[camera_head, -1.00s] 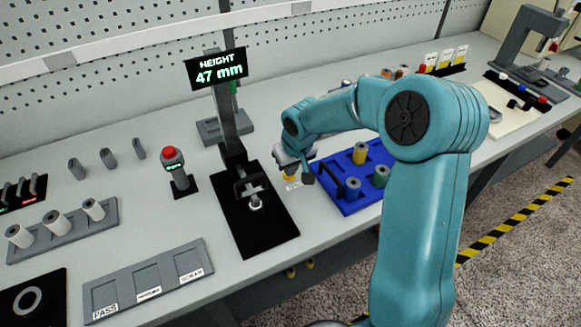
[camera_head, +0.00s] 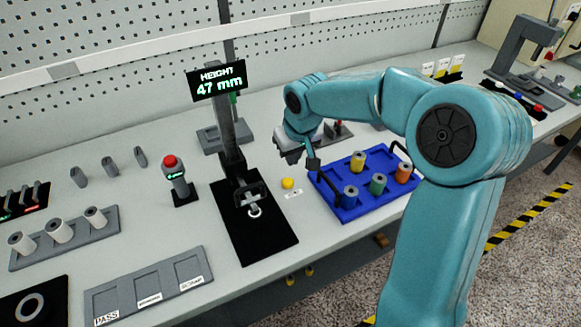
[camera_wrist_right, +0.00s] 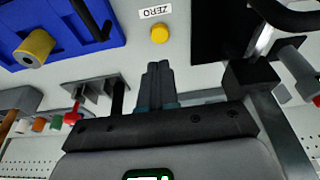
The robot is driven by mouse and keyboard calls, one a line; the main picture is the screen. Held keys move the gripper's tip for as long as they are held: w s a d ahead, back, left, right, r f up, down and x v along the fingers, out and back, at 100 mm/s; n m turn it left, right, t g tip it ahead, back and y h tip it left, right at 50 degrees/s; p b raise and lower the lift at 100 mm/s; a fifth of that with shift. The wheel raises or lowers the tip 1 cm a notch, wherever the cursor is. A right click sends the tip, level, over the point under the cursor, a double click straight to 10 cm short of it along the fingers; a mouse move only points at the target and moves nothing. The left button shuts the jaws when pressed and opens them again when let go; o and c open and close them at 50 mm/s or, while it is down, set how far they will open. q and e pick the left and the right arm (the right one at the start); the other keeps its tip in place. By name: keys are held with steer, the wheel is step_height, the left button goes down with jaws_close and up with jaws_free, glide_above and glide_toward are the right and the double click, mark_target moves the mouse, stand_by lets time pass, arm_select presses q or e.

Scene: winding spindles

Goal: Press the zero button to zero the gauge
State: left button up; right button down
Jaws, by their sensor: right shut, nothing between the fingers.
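The zero button (camera_head: 288,183) is a small round yellow cap on the bench, with a white ZERO label (camera_head: 293,194) in front of it. The button also shows in the right wrist view (camera_wrist_right: 160,34) beside its label (camera_wrist_right: 155,11). The gauge display (camera_head: 216,80) reads HEIGHT 47 mm above the gauge's dark column and black base (camera_head: 262,239). My right gripper (camera_wrist_right: 158,68) is shut and empty; its fingers point towards the button, with a gap in the picture. In the head view its grey body is behind and above the button. My left gripper is not in view.
A blue tray (camera_head: 341,213) with several coloured spools and dark handles stands right of the button. A red-topped post (camera_head: 175,178) stands left of the gauge. A grey three-slot tray (camera_head: 165,268) lies at front left.

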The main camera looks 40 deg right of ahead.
steer(key=v, duration=0.4)
steer(key=shift+w+d, duration=0.1)
steer(key=shift+w, duration=0.05)
steer(key=shift+r, duration=0.1)
stand_by(0.4)
